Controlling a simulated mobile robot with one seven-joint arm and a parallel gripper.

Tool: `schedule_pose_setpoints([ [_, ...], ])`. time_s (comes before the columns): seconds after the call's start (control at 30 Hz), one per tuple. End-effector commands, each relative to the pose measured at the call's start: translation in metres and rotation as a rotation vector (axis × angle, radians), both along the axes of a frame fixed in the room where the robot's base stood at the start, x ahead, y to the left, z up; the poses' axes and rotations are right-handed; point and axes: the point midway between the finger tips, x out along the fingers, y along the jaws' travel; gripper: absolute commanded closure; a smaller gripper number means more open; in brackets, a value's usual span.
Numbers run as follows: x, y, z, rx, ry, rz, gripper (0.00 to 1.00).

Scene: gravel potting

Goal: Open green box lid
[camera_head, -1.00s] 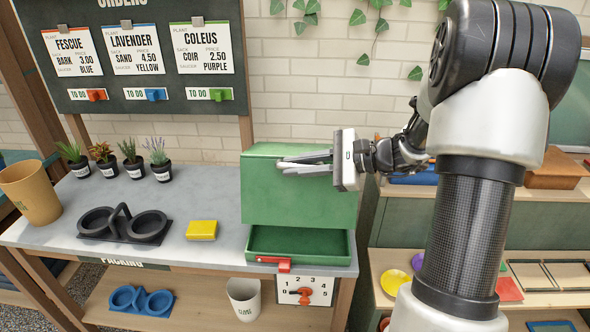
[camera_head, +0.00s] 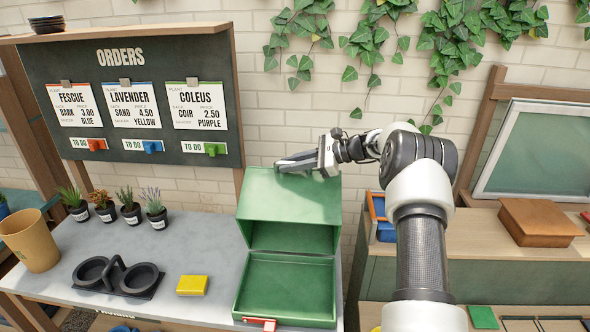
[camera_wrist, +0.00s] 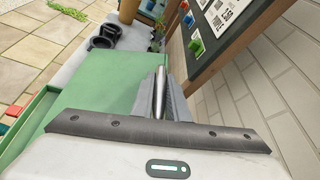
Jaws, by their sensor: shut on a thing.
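The green box (camera_head: 284,288) stands on the right end of the grey worktop, its open inside facing me. Its green lid (camera_head: 290,195) is raised and leans back, standing above the box's rear. A red latch (camera_head: 260,323) shows at the box's front edge. My gripper (camera_head: 282,163) is at the lid's top edge, with its fingers together there. In the wrist view the lid (camera_wrist: 95,95) spreads to the left of the fingers (camera_wrist: 160,92).
Several potted plants (camera_head: 156,210), a black double-ring holder (camera_head: 118,276) and a yellow block (camera_head: 192,285) are on the worktop left of the box. The order board (camera_head: 130,100) hangs behind, left of my gripper. A shelf with a brown box (camera_head: 540,222) stands right.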

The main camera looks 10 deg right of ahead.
Motion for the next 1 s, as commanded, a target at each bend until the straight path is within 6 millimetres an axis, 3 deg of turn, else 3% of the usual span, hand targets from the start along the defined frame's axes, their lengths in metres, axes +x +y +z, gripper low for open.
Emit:
schedule_pose_setpoints([
  [0.33, 0.028, -0.006, -0.006, -0.002, -0.001, -0.008, 1.00],
  [0.9, 0.033, -0.007, -0.006, -0.001, -0.001, -0.010, 1.00],
  [0.93, 0.033, -0.007, -0.006, -0.002, -0.001, -0.009, 0.81],
  [1.0, 0.033, -0.007, -0.006, -0.002, 0.000, -0.008, 0.69],
])
